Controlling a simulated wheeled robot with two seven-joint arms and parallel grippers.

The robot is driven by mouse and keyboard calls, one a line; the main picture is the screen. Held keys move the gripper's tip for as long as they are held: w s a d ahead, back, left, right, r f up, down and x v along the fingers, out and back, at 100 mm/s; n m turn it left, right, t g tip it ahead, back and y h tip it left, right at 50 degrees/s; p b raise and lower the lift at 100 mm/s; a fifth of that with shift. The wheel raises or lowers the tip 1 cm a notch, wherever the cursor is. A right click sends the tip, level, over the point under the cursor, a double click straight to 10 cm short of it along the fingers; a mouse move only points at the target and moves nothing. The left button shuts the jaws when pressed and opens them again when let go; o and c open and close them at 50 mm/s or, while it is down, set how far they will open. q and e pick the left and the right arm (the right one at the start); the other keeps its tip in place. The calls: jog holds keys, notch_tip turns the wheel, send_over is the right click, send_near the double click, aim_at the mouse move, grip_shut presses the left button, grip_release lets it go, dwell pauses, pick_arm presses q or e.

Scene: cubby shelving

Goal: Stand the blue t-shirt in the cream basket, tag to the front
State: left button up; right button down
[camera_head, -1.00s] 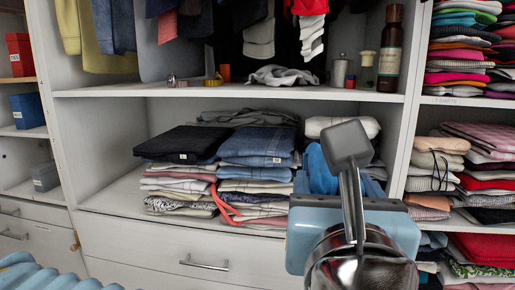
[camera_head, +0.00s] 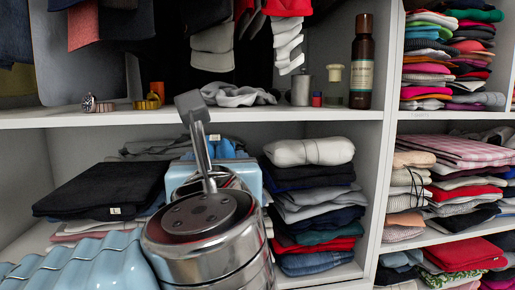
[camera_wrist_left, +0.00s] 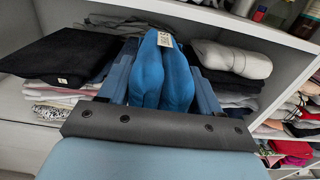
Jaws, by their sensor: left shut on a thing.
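The blue t-shirt (camera_wrist_left: 160,75) is folded or rolled up and sits between the fingers of my left gripper (camera_wrist_left: 163,95) in the left wrist view. A pale tag (camera_wrist_left: 164,39) shows at its far top end. In the head view my left gripper (camera_head: 212,172) is in front of the middle cubby, and my wrist hides most of it. Only a little of the blue t-shirt (camera_head: 223,149) shows behind it. I see no cream basket in either view. My right gripper is not in view.
A stack topped by black cloth (camera_head: 105,185) is to the left in the cubby. A stack topped by a cream roll (camera_head: 308,151) is to the right. The shelf above (camera_head: 300,113) holds a brown bottle (camera_head: 362,62), small jars and grey cloth. Folded clothes fill the right-hand cubbies.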

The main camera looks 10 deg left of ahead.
pick_arm(q)
jog(key=x, duration=1.6)
jog(key=shift+w+p, duration=0.15)
jog(key=shift+p, duration=0.2)
jog(key=p+x, duration=0.1)
jog(key=x, duration=0.4)
jog(key=shift+w, duration=0.1)
jog(key=shift+w+a+f+b, duration=0.1)
jog(key=shift+w+f+b, duration=0.1)
jog(key=shift+f+b, duration=0.2)
jog(key=shift+f+b, duration=0.3)
jog(key=shift+f, duration=0.15)
jog(key=o, duration=1.2)
jog(key=shift+r, duration=0.15)
